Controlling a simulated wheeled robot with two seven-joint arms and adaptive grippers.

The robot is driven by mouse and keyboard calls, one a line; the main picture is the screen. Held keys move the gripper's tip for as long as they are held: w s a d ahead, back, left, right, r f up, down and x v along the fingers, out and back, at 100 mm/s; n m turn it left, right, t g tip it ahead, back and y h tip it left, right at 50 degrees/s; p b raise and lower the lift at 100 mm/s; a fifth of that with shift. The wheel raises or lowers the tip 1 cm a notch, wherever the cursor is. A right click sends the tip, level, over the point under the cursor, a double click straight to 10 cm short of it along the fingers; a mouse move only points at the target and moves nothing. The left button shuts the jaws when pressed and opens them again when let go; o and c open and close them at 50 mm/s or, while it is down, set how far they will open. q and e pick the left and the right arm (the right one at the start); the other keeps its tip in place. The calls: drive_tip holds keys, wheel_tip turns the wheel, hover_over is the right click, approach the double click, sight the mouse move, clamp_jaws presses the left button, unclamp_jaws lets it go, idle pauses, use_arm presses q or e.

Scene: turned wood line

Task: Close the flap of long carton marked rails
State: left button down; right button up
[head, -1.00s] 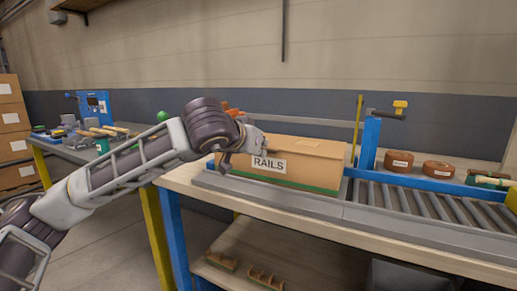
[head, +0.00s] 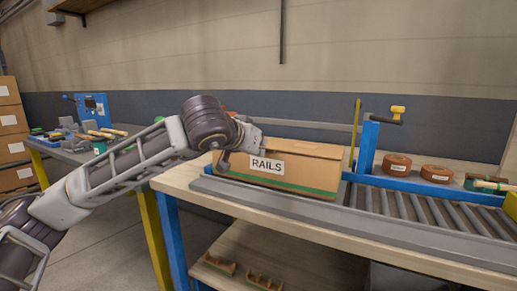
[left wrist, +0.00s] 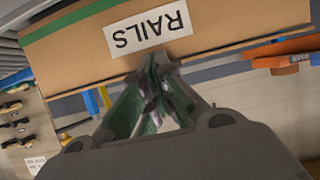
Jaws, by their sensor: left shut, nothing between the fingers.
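The long carton (head: 300,178) is brown with a green stripe along its base and a white RAILS label (head: 267,165) on its front. It stands on the bench beside the rollers. Its top flap (head: 312,149) looks nearly flat, but I cannot tell if it is fully closed. My left gripper (head: 257,148) is at the carton's upper front edge, above the label, and hides part of the top. In the left wrist view my shut, empty fingers (left wrist: 160,65) overlap the edge of the carton (left wrist: 75,65) below the upside-down label. Touching cannot be told. My right gripper is not in view.
A roller conveyor (head: 425,211) runs right from the carton. Behind it are a blue post (head: 368,145) with a yellow handle and two brown rolls (head: 397,163). A second table (head: 75,148) with tools stands at the left. An orange item (left wrist: 285,58) shows in the left wrist view.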

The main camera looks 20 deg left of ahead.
use_arm(q)
drive_tip(key=s+a+f+p, duration=0.1)
drive_tip(key=s+a+p, duration=0.1)
drive_tip(key=s, duration=0.8)
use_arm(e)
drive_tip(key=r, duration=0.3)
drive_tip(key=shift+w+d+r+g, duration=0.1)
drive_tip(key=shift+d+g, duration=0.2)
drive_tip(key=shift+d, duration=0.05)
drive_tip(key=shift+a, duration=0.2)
use_arm(q)
drive_tip(key=shift+w, duration=0.1)
wheel_tip(320, 180, up, 10)
drive_tip(key=p, duration=0.9)
drive_tip(key=shift+f, duration=0.25)
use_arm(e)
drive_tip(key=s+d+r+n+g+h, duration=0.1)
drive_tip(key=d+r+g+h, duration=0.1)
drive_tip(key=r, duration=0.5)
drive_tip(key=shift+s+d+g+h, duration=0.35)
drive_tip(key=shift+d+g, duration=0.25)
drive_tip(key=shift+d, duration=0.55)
use_arm(q)
drive_tip(key=shift+r+p, duration=0.4)
drive_tip(key=shift+p, duration=0.15)
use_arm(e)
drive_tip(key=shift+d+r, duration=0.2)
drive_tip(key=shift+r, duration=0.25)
